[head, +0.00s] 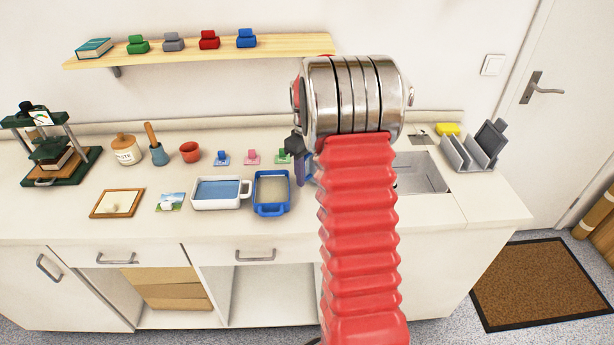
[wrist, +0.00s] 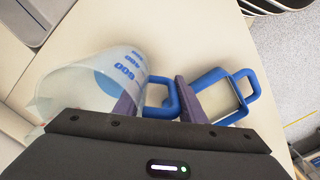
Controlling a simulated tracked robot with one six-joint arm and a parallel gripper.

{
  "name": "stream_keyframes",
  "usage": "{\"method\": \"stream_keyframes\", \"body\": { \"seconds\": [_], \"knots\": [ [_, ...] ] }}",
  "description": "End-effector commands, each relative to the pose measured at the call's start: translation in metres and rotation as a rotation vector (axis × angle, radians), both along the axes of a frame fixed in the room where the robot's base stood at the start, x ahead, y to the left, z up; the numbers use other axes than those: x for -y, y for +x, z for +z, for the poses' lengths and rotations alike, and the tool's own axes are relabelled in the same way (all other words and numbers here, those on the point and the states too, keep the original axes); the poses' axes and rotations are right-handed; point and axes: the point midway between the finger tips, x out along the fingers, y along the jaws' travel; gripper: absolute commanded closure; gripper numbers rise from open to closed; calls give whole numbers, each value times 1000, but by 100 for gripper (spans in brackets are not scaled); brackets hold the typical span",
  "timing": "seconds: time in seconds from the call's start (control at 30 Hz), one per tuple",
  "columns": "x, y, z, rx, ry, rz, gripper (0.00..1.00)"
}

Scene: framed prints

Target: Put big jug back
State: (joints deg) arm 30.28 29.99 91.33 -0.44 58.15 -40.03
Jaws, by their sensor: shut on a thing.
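A clear measuring jug (wrist: 85,85) with blue markings and a blue handle (wrist: 166,95) fills the left of the wrist view. It looks tilted in that view. My gripper (wrist: 155,98) has its two purple fingers on either side of the handle and is shut on it. In the head view my gripper (head: 301,165) is above the worktop, right of the blue tray, and mostly behind my red arm. The jug is hidden there. I cannot tell whether the jug rests on the worktop or hangs above it.
A blue tray (head: 287,198) is close beside my gripper, and it also shows in the wrist view (wrist: 247,76). A white tray (head: 220,206) of blue liquid is left of it. Small coloured stamps (head: 252,157) stand behind. The sink (head: 425,172) and rack (head: 470,152) are right.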

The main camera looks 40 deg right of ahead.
Motion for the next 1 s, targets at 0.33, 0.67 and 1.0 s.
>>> {"method": "stream_keyframes", "body": {
  "seconds": [0.33, 0.67, 1.0],
  "knots": [
    [1, 0, -14, 2, -2, -1, 100],
    [1, 0, -16, 1, -1, -1, 54],
    [1, 0, -16, 1, -1, -1, 45]
  ]
}}
